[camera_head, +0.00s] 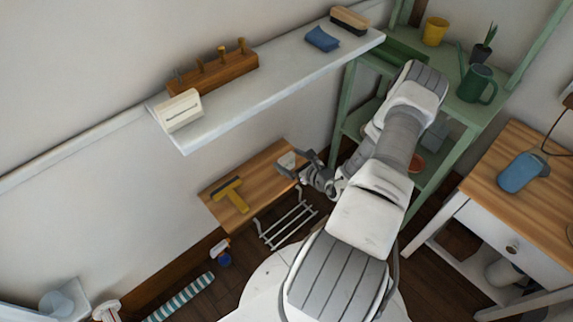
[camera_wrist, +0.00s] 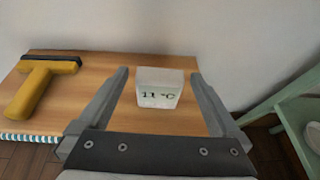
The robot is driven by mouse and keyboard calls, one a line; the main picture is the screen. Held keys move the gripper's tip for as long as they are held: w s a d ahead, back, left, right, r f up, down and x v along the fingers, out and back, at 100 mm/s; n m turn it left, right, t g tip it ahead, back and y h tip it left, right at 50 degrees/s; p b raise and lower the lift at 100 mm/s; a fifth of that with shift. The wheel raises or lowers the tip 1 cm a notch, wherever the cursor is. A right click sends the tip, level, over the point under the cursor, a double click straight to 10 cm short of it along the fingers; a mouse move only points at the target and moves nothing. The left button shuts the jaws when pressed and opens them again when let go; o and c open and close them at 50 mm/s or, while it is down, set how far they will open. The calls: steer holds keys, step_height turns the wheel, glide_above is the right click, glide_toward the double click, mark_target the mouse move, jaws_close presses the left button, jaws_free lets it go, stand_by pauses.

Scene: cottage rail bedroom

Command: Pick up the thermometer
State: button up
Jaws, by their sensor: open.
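The thermometer is a small white block reading "11 °C" (camera_wrist: 159,89). It stands on a wooden bench (camera_wrist: 75,88) close to the wall. My gripper (camera_wrist: 160,74) is open, with one finger to the left and one to the right of the thermometer. Gaps show between both fingers and the block. In the head view my gripper (camera_head: 299,165) is low over the right end of the bench (camera_head: 262,168), and the thermometer (camera_head: 288,161) is partly hidden there.
A yellow-handled squeegee (camera_wrist: 32,88) lies left on the bench. A white wall shelf (camera_head: 270,80) holds a wooden peg rack (camera_head: 215,79), a white box (camera_head: 179,110), a blue cloth (camera_head: 322,39) and a brush (camera_head: 349,19). A green shelf unit (camera_head: 343,118) stands to the right.

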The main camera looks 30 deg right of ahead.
steer(key=b+x, duration=0.2)
steer(key=x, duration=0.3)
steer(key=shift+f, duration=0.2)
steer(key=c, duration=1.3)
steer(key=shift+r, duration=0.1)
